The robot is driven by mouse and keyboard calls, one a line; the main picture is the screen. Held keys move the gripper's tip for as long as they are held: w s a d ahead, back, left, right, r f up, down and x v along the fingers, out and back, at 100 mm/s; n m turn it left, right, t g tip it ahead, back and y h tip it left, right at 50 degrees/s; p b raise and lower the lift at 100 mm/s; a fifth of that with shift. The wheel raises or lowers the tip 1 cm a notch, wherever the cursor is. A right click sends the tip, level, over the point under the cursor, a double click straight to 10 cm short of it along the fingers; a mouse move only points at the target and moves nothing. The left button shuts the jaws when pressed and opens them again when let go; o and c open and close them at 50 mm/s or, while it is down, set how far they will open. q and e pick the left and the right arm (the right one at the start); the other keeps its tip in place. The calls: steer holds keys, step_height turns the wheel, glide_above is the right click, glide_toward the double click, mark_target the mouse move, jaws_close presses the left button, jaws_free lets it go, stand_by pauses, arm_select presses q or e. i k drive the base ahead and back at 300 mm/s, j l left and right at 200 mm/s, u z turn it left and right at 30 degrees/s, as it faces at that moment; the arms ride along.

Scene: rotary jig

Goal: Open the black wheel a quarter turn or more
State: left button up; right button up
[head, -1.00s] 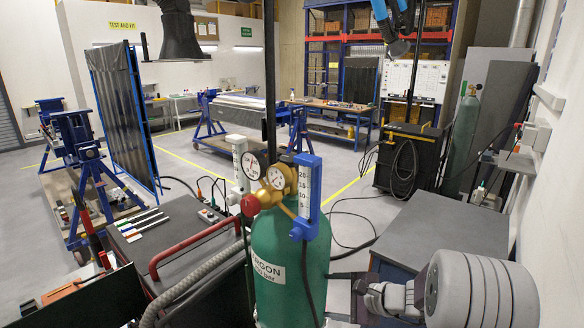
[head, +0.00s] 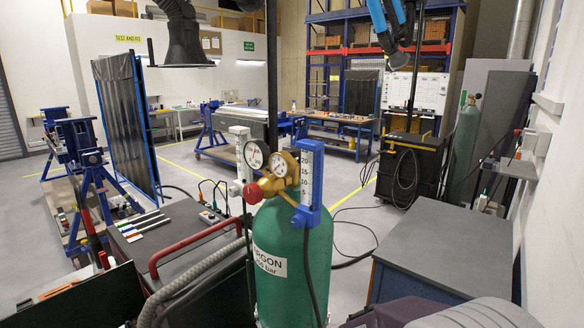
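A green argon cylinder (head: 290,262) stands upright at the bottom centre. On its top is a brass regulator (head: 280,186) with two round gauges, a red knob (head: 253,194), and two clear-scaled flowmeters, one blue (head: 307,215) and one white (head: 239,160). I cannot make out a black wheel on the cylinder or elsewhere. Neither gripper shows. Only a grey and maroon part of my own arm is at the bottom right edge, apart from the cylinder in the picture.
A grey-topped bench (head: 440,240) stands right of the cylinder. A dark cart with a red handle (head: 195,245) and a ribbed hose (head: 190,285) is close on the left. A black cable (head: 365,240) lies on the floor behind. Open floor lies further back.

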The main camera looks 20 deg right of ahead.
mark_target(293, 152)
steer(key=k+j+u, duration=0.15)
steer(key=j, duration=0.25)
steer(key=j+u, duration=0.1)
steer(key=j, duration=0.3)
steer(key=k+j+u, duration=0.15)
steer(key=j, duration=0.3)
